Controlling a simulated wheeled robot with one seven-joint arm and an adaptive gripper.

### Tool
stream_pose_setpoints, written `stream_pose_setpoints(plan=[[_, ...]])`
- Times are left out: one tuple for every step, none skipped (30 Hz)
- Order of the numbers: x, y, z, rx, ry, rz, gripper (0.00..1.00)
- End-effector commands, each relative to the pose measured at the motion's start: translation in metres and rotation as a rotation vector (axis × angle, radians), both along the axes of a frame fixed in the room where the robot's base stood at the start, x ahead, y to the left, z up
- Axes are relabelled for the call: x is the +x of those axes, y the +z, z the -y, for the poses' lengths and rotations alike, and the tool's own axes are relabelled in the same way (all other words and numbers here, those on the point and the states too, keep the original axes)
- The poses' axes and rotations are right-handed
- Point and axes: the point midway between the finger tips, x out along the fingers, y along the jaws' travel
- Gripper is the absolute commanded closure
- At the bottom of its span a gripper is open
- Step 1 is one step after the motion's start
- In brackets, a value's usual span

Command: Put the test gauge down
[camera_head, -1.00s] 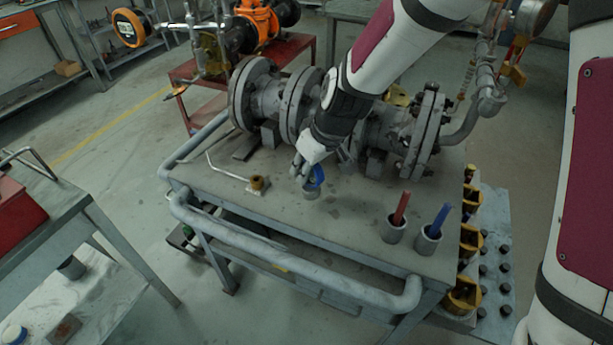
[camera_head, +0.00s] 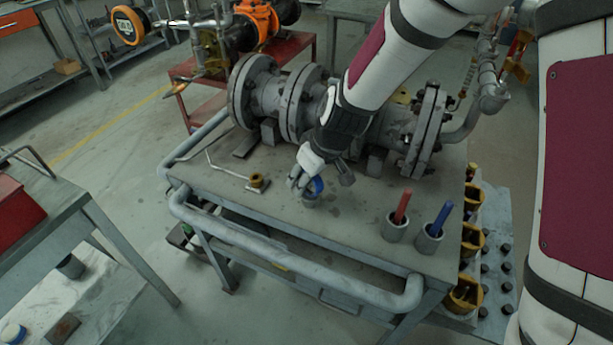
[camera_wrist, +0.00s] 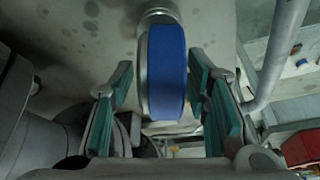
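The test gauge shows as a blue-rimmed disc (camera_wrist: 166,75) with a grey metal part at its side in the wrist view. A grey round piece (camera_wrist: 158,16) sits at its far end, against the table top. In the head view the blue gauge (camera_head: 317,186) is at the middle of the grey table (camera_head: 345,222), above a small grey cup-like piece (camera_head: 309,201). My gripper (camera_wrist: 160,98) has its green-padded fingers on both sides of the gauge, with gaps visible on each side. It also shows in the head view (camera_head: 302,180), partly covering the gauge. The gauge's face is hidden.
A flanged grey valve and pipe (camera_head: 275,95) lie behind the gripper. Grey cups hold a red-handled (camera_head: 402,206) and a blue-handled (camera_head: 440,218) item at the right. A bent rod with a brass fitting (camera_head: 257,181) lies left. A pipe rail (camera_head: 290,265) edges the front.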

Motion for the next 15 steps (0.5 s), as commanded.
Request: stream_pose_setpoints(plan=[[0.0, 0.0, 0.0, 0.0, 0.0, 0.0, 0.57], [0.0, 0.0, 0.0, 0.0, 0.0, 0.0, 0.57], [0.0, 0.0, 0.0, 0.0, 0.0, 0.0, 0.57], [0.0, 0.001, 0.0, 0.0, 0.0, 0.0, 0.57], [0.0, 0.001, 0.0, 0.0, 0.0, 0.0, 0.57], [0.0, 0.003, 0.0, 0.0, 0.0, 0.0, 0.57], [0.0, 0.004, 0.0, 0.0, 0.0, 0.0, 0.57], [-0.001, 0.007, 0.001, 0.001, 0.0, 0.002, 0.57], [-0.002, 0.013, 0.002, 0.001, 0.0, 0.004, 0.57], [-0.003, 0.017, 0.004, 0.001, 0.0, 0.005, 0.57], [-0.004, 0.022, 0.005, 0.001, 0.0, 0.004, 0.57], [-0.006, 0.029, 0.007, 0.001, 0.0, 0.005, 0.57], [-0.008, 0.035, 0.009, 0.001, -0.001, 0.005, 0.57], [-0.009, 0.041, 0.011, 0.001, -0.002, 0.004, 0.57], [-0.012, 0.049, 0.014, 0.0, -0.002, 0.005, 0.57]])
